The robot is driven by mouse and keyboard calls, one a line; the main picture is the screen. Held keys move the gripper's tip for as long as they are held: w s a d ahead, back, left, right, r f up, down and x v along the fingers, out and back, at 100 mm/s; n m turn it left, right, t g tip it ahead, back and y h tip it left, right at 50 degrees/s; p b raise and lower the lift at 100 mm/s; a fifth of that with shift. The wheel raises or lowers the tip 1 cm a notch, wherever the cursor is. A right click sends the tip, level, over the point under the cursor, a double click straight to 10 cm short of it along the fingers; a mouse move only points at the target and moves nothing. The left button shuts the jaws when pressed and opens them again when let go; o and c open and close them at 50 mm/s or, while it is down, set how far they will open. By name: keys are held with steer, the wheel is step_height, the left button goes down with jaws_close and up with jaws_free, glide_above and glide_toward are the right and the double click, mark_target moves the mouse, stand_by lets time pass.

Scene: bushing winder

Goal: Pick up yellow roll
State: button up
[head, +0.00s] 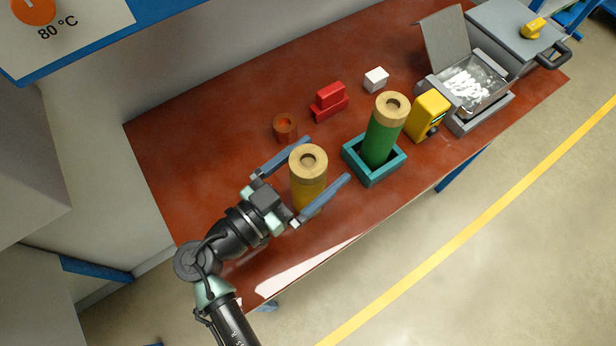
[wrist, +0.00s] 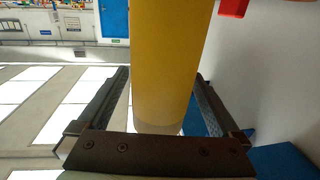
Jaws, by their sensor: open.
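The yellow roll (head: 309,190), a yellow cylinder with a light wooden top, stands upright on the red-brown table. My gripper (head: 328,158) is open, with one finger on each side of the roll. In the wrist view the yellow roll (wrist: 170,65) rises between the two fingers (wrist: 165,85). A gap shows between the roll and the fingers, and I cannot tell if either touches it. The roll's lower part is partly hidden behind a finger in the head view.
A green roll (head: 381,140) stands in a teal square holder (head: 372,176) to the right. A brown cup (head: 285,126), a red block (head: 329,101), a white block (head: 376,79), a yellow device (head: 427,115) and an open grey box (head: 480,116) stand farther back. The table's left part is clear.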

steer(key=shift+x, duration=0.85)
jaws_close()
